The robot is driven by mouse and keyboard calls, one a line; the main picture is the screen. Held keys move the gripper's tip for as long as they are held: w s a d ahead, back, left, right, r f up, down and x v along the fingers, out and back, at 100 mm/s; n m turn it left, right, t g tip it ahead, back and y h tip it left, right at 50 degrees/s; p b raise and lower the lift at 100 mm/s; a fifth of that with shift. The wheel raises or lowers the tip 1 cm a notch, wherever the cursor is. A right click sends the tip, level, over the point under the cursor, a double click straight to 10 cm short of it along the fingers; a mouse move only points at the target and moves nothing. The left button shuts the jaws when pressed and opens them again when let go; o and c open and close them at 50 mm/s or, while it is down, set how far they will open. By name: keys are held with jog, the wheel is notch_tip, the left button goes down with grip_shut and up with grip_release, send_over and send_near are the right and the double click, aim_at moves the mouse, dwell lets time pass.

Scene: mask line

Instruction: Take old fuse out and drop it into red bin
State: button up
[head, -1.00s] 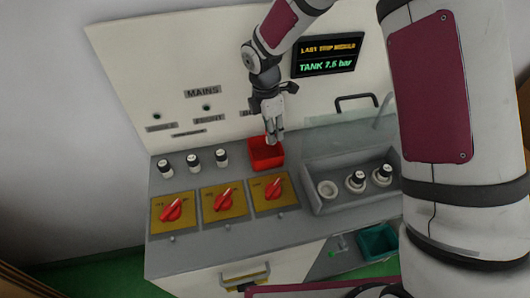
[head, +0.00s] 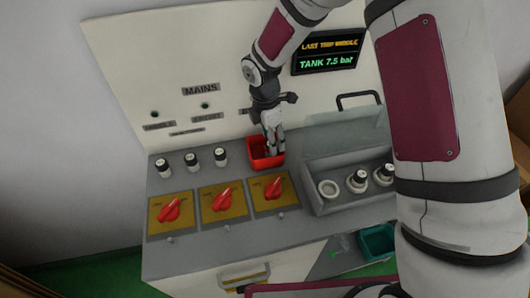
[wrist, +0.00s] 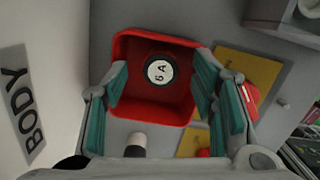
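The red bin (head: 279,161) stands on the console top at the foot of the back panel; it also shows in the wrist view (wrist: 160,102). A round dark fuse with a white "5 A" label (wrist: 160,71) is inside the bin, seen end-on. My gripper (head: 273,154) points down at the bin, its fingertips at or just inside the bin's opening. In the wrist view my gripper (wrist: 158,80) has its teal-padded fingers wide apart, with the fuse visible in the gap, apart from both pads. One fuse socket (head: 328,189) in the grey tray is empty.
Two fuses (head: 357,180) (head: 383,175) sit in the other sockets of the grey tray (head: 325,207). Three black-and-white fuses (head: 192,160) stand left of the bin. Red rotary switches (head: 222,197) line the front. A clear raised cover (head: 345,135) is behind the tray.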

notch_tip(320, 180, up, 12)
jog(key=a, duration=0.1)
jog(key=shift+s+a, duration=0.2)
jog(key=shift+s, duration=0.05)
dwell(0.5)
